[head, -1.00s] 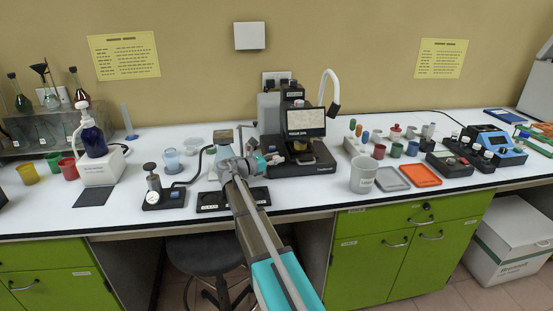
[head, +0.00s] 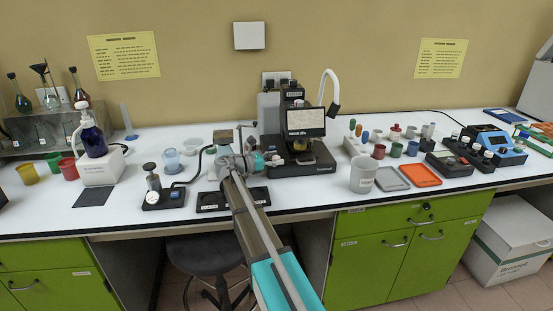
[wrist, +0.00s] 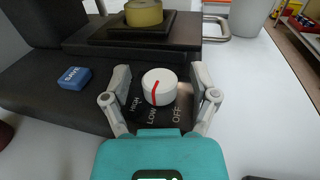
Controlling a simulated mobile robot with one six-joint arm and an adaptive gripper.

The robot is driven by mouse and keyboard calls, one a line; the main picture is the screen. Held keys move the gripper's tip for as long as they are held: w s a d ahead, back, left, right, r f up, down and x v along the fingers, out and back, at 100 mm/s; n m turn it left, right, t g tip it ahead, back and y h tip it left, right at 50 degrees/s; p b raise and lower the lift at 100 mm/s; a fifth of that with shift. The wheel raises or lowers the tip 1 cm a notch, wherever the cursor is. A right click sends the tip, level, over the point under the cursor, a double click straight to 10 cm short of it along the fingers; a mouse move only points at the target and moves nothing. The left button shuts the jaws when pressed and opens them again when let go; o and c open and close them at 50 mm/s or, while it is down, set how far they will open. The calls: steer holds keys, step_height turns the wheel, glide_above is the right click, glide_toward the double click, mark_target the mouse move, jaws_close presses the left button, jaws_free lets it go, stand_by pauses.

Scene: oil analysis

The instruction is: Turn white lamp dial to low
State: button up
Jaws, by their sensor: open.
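The white lamp dial (wrist: 159,88) sits on the dark front of the instrument (head: 296,150). Its red line points to about the LOW label (wrist: 152,116), between the HIGH label (wrist: 134,103) and the OFF label (wrist: 177,115). My gripper (wrist: 160,80) is open, with one finger on each side of the dial. Gaps show between the fingers and the dial. In the head view my gripper (head: 268,160) is at the instrument's front left, and the dial is hidden or too small to see.
A blue SAVE button (wrist: 73,77) lies left of the dial. A yellow-brown cup (wrist: 144,12) stands on the instrument's stage behind it. A white beaker (head: 363,175) and an orange tray (head: 421,175) are to the right. A gauge device (head: 155,186) stands to the left.

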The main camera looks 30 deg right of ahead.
steer(key=a, duration=1.2)
steer(key=shift+w, duration=0.3)
steer(key=shift+s, duration=0.15)
stand_by(0.3)
